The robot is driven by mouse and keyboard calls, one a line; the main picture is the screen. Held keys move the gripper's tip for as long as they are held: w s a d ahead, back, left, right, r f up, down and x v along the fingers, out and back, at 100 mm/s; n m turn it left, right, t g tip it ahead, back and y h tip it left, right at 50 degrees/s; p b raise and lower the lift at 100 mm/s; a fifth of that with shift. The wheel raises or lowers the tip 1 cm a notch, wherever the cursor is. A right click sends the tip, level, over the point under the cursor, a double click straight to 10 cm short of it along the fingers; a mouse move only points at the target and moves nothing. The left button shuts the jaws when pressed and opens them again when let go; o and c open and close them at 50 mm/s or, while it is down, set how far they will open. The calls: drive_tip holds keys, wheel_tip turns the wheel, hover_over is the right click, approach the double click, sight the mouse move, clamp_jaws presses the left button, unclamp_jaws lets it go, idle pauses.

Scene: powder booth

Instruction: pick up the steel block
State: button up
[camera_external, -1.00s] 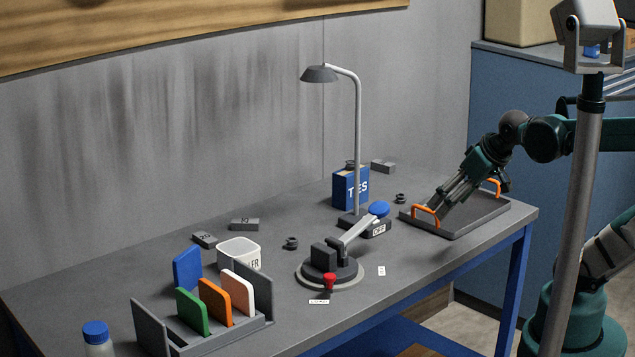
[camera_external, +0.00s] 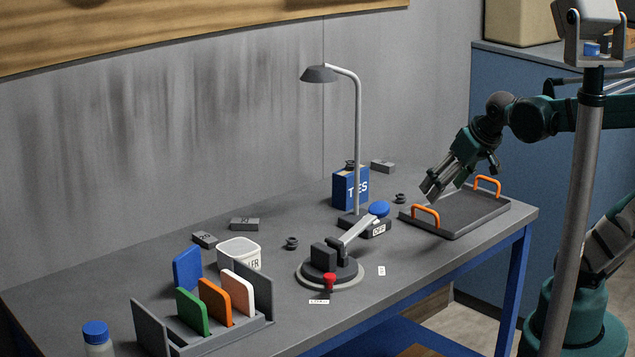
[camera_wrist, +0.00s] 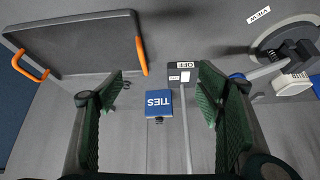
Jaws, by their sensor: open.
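I cannot tell which of several small grey blocks is the steel block. One grey block (camera_external: 382,166) lies at the back of the bench, behind the blue TIES box (camera_external: 350,188). A second (camera_external: 244,224) and a third (camera_external: 204,240) lie further left, near the back wall, with dark marks on top. My gripper (camera_external: 432,193) is open and empty, above the left part of the dark tray, right of the TIES box. In the wrist view my spread fingers (camera_wrist: 161,85) frame the TIES box (camera_wrist: 158,104); no grey block is clearly visible there.
A dark tray (camera_external: 462,215) with orange handles sits at the right end. A lamp (camera_external: 358,140) stands beside the TIES box. A round-based lever device (camera_external: 330,272), white tub (camera_external: 239,252) and rack of coloured plates (camera_external: 240,335) stand to the left. Small dark rings lie about.

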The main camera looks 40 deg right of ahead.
drive_tip(key=w+d+r+m+g+h+p, duration=0.1)
drive_tip(key=w+d+r+m+p, duration=0.2)
drive_tip(key=w, duration=0.4)
drive_tip(key=w+d+r+m+g+p, duration=0.1)
drive_tip(key=w+d+r, duration=0.1)
drive_tip(key=w+r, duration=0.35)
drive_tip(key=m+g+h+p, duration=0.3)
drive_tip(key=m+g+p, duration=0.1)
drive_tip(key=m+p, duration=0.8)
hover_over(383, 167)
drive_tip(key=w+a, duration=0.1)
drive_tip(key=a, duration=0.1)
wheel_tip(383, 167, down, 15)
drive_tip(key=shift+f, duration=0.15)
drive_tip(key=shift+x, duration=1.3)
